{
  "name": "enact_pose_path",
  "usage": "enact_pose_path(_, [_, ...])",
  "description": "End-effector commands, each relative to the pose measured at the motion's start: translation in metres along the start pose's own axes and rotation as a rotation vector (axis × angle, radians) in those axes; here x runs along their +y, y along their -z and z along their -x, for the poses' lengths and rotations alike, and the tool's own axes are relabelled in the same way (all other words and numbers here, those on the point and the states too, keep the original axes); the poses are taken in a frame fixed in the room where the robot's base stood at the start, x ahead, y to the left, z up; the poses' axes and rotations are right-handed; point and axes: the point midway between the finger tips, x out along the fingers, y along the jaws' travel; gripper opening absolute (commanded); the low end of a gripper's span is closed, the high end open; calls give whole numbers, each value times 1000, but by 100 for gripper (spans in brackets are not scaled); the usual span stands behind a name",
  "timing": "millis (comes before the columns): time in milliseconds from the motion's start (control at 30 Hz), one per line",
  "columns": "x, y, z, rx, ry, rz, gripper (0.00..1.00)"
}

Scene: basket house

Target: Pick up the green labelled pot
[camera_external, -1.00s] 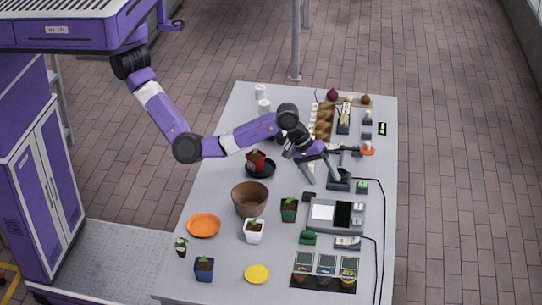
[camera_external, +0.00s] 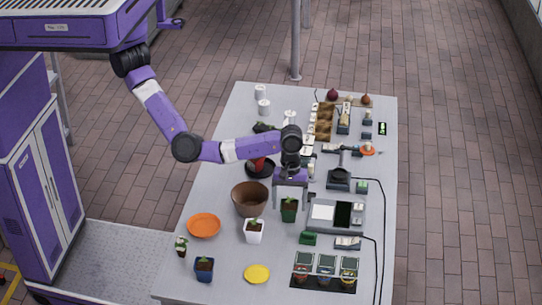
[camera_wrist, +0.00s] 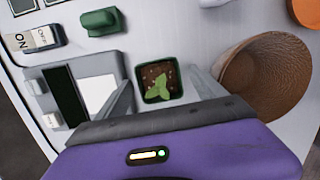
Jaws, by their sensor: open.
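The green pot (camera_external: 289,215), a small square pot with dark soil and a seedling, stands upright on the table beside the large brown pot. I cannot make out a label on it. My gripper (camera_external: 291,201) points down just above it, with its jaws apart and nothing held. In the wrist view the green pot (camera_wrist: 145,93) lies between the two grey fingers of my gripper (camera_wrist: 160,88). I cannot tell whether the fingertips reach below its rim.
The brown pot (camera_external: 249,200) is close on the left, the grey tray with panels (camera_external: 315,226) close on the right. A white pot (camera_external: 253,234) stands in front left. A green block (camera_external: 308,238) lies in front right.

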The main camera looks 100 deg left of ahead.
Motion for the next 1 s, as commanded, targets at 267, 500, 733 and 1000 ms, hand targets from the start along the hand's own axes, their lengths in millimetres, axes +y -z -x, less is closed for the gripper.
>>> enact_pose_path(267, [0, -1, -17, -1, -2, -1, 80])
enact_pose_path(500, [0, -1, -17, -1, -2, -1, 60])
enact_pose_path(733, [0, -1, -17, -1, -2, -1, 15])
enact_pose_path(1000, [1, -1, -16, -1, -3, -1, 9])
